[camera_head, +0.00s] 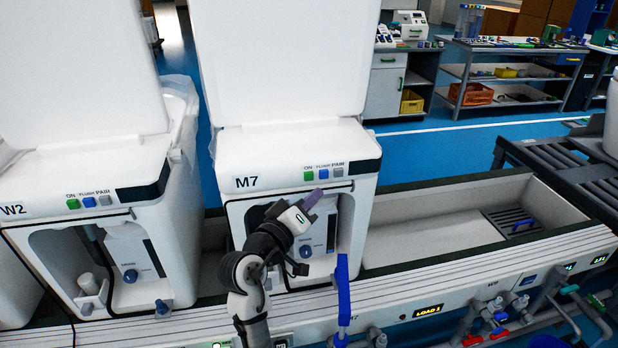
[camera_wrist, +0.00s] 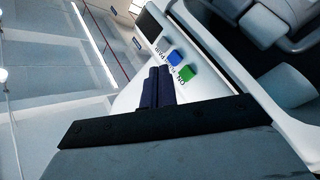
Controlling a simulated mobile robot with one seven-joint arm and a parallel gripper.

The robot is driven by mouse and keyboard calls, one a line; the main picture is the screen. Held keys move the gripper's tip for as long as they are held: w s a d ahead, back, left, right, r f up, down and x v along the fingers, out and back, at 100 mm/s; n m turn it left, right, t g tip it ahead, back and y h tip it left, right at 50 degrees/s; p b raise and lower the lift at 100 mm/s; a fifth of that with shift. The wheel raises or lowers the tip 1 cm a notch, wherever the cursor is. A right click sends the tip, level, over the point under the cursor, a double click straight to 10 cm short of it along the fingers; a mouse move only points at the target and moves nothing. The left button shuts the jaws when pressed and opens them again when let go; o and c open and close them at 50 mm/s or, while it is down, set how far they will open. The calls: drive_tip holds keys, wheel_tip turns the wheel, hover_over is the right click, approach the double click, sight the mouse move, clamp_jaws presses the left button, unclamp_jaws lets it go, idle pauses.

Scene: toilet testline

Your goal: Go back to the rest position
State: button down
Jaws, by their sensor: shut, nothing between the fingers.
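My gripper (camera_head: 313,197) is raised in front of the white M7 unit (camera_head: 240,155), just below its row of buttons in the head view. Its dark purple fingers are closed together with nothing between them, and they also show in the wrist view (camera_wrist: 158,84). The M7 unit has a green button (camera_head: 308,176), a blue button (camera_head: 323,174) and a grey button (camera_head: 338,171). In the wrist view the blue button (camera_wrist: 173,57) and green button (camera_wrist: 186,73) appear just beyond the fingertips. I cannot tell whether the fingers touch the panel.
The W2 unit (camera_head: 70,180) stands to the left. A blue upright handle (camera_head: 343,290) rises at the front rail near my arm. The trough (camera_head: 420,225) right of M7 is mostly empty. Pipes and valves (camera_head: 495,318) sit at the lower right.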

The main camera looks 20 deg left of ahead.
drive_tip(key=shift+s+d, duration=0.65)
drive_tip(key=shift+s, duration=0.35)
